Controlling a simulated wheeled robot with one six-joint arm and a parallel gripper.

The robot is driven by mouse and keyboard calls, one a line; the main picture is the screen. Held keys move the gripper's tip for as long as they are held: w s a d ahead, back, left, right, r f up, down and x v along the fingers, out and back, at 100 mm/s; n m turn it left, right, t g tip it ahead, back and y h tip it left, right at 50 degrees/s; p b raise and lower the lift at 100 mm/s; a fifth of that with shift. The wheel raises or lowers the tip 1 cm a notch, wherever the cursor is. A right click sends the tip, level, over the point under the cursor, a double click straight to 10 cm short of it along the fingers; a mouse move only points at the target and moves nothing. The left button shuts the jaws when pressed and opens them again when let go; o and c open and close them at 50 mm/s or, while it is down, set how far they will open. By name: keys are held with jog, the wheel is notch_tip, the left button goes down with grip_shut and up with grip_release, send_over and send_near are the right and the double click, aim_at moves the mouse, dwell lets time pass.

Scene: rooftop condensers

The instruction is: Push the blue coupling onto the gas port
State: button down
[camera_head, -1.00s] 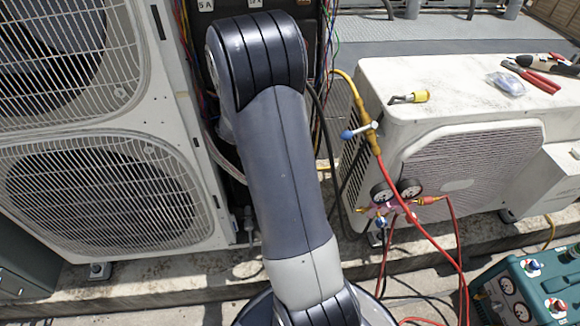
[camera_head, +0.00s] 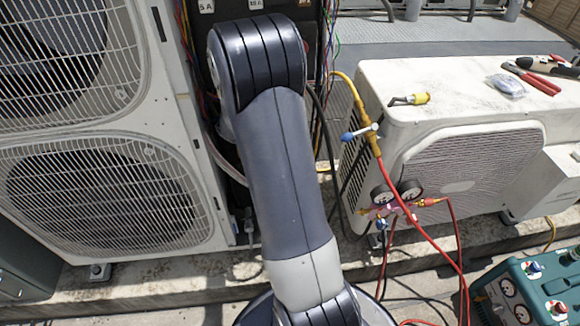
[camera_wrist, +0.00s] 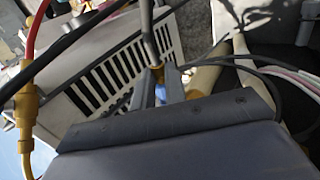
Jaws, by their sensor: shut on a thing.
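In the wrist view my gripper (camera_wrist: 159,88) is shut on the blue coupling (camera_wrist: 160,94), of which only a small blue patch shows between the fingers. A brass-coloured fitting (camera_wrist: 185,78) sits just right of the fingertips; I cannot tell whether it is the gas port or whether the coupling touches it. A grey pipe (camera_wrist: 148,35) runs down to the fingertips. In the head view my arm hides the gripper, the coupling and the port.
A white condenser (camera_head: 440,90) with a side grille stands right of my arm, with a yellow hose (camera_head: 362,110), red hose and gauge manifold (camera_head: 398,200) before it. A large fan unit (camera_head: 100,190) stands left. Pliers (camera_head: 535,78) lie on the condenser. Cables (camera_wrist: 270,75) hang close right of my gripper.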

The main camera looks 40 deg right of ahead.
jog(key=shift+w, duration=0.1)
jog(key=c, duration=1.4)
grip_release()
jog(key=shift+o, duration=0.2)
jog(key=s+a+b, duration=0.1)
jog(key=s+a, duration=0.3)
jog(key=s, duration=0.2)
jog(key=shift+s, duration=0.25)
jog(key=w+d+p, duration=0.1)
jog(key=w+d, duration=0.3)
jog(key=w, duration=0.2)
jog(key=shift+w, duration=0.25)
